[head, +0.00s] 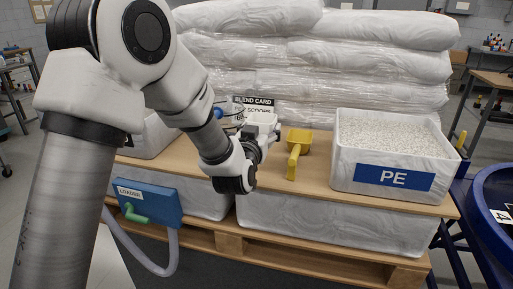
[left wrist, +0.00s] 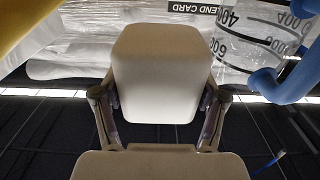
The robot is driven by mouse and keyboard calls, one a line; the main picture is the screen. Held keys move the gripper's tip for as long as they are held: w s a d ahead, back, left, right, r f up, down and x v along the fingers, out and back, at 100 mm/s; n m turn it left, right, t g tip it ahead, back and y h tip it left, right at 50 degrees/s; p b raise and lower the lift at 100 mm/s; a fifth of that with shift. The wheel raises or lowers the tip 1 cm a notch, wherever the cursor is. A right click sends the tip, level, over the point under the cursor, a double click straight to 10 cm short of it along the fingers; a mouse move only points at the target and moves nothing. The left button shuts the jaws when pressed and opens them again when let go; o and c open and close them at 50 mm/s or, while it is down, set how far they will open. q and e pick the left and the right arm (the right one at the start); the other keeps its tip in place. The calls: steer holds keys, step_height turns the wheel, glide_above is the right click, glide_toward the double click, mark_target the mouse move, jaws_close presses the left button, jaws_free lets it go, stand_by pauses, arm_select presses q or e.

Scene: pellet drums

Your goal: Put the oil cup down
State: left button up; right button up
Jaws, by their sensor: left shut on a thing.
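My left gripper (head: 262,138) reaches in over the pallet top in the head view, left of the yellow scoop. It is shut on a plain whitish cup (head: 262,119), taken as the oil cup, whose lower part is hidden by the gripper. In the left wrist view the pale, rounded cup (left wrist: 155,70) sits between the two fingers of the left gripper (left wrist: 160,105). I cannot tell whether its base touches the board. My right gripper is not in view.
A yellow scoop (head: 295,150) lies just right of the cup. A clear jug with a blue handle (left wrist: 285,82) stands close on the other side. The blend card (head: 253,101) is behind. A white PE bin (head: 345,165) of pellets stands right; bare wooden board (head: 275,178) shows in front.

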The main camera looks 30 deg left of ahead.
arm_select(q)
steer(key=shift+s+d+f, duration=0.1)
steer(key=shift+s+f, duration=0.2)
steer(key=shift+f, duration=0.35)
steer(key=shift+s+d+f, duration=0.1)
steer(key=shift+s+f, duration=0.15)
steer(key=shift+f, duration=0.35)
steer(key=f, duration=0.3)
steer(key=w+f, duration=0.1)
steer(key=shift+a+f+p, duration=0.3)
steer(key=shift+p, duration=0.1)
steer(key=shift+s+d+r, duration=0.15)
steer(key=shift+s, duration=0.15)
steer(key=shift+f+b, duration=0.2)
steer(key=shift+b, duration=0.1)
steer(key=o, duration=1.1)
steer(key=shift+w, duration=0.1)
steer(key=shift+c, duration=0.2)
steer(key=shift+o, duration=0.4)
steer(key=shift+w, duration=0.1)
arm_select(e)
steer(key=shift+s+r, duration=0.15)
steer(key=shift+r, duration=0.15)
arm_select(q)
steer(key=shift+r, duration=0.1)
